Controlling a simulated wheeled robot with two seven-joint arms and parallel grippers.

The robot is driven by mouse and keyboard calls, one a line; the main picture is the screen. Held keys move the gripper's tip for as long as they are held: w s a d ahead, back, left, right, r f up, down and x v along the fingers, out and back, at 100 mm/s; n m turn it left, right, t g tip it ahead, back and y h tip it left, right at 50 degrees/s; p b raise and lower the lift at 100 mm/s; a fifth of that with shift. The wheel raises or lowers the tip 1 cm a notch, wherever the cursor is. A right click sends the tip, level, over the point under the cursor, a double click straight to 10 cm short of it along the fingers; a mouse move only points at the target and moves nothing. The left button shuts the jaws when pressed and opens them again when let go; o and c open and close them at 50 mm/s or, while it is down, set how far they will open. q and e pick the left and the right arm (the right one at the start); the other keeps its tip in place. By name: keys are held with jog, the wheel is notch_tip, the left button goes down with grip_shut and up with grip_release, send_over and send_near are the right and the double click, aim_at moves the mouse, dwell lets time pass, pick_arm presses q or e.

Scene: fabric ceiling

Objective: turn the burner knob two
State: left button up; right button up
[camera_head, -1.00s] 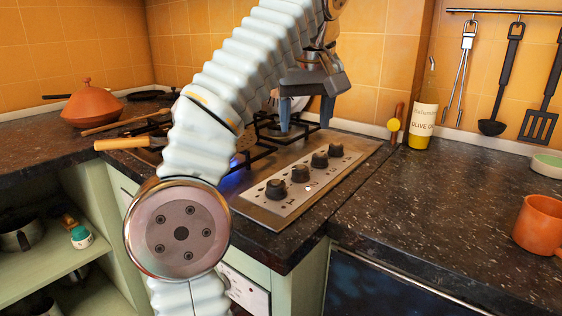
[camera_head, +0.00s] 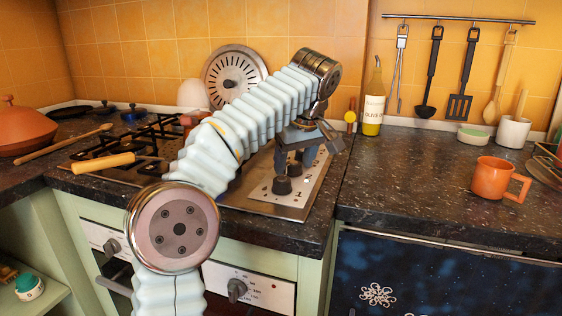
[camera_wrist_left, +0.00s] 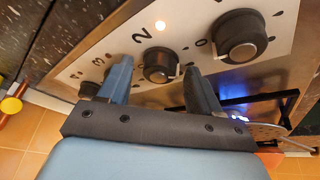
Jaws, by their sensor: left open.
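The light control panel (camera_head: 312,186) at the right of the hob carries a row of dark burner knobs. In the left wrist view, the knob beside the printed 2 (camera_wrist_left: 160,64) sits between the two fingertips of my left gripper (camera_wrist_left: 158,72). That gripper is open; I cannot tell whether a finger touches the knob. Another knob (camera_wrist_left: 240,40) is to the right, and one (camera_wrist_left: 90,88) is partly hidden behind the left finger. In the head view my left gripper (camera_head: 295,160) points down over the panel and hides part of the knob row. My right gripper is not in view.
A blue flame (camera_wrist_left: 238,116) burns near the right finger. An olive oil bottle (camera_head: 373,103) stands right of the hob, and an orange mug (camera_head: 497,180) farther right. A wooden handle (camera_head: 103,162) sticks out over the hob's left. The counter between panel and mug is clear.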

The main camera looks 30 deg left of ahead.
pick_arm(q)
jog(key=shift+c, duration=0.4)
jog(key=c, duration=1)
jog(key=shift+o, duration=0.2)
jog(key=shift+m, duration=0.3)
jog(key=m+t+h, duration=0.1)
jog(key=m, duration=0.2)
jog(key=shift+s+a, duration=0.1)
jog(key=m+h, duration=0.1)
jog(key=m, duration=0.4)
jog(key=shift+a+t+h, duration=0.15)
jog(key=shift+t+h, duration=0.25)
jog(key=m+h, duration=0.1)
jog(key=m, duration=0.3)
jog(key=shift+a+h, duration=0.1)
jog(key=shift+h, duration=0.3)
jog(key=m, duration=0.2)
jog(key=m+h, duration=0.1)
jog(key=m, duration=0.1)
jog(key=shift+a+f+m+g+h, duration=0.1)
jog(key=shift+m+g+h, duration=0.2)
jog(key=shift+g, duration=0.1)
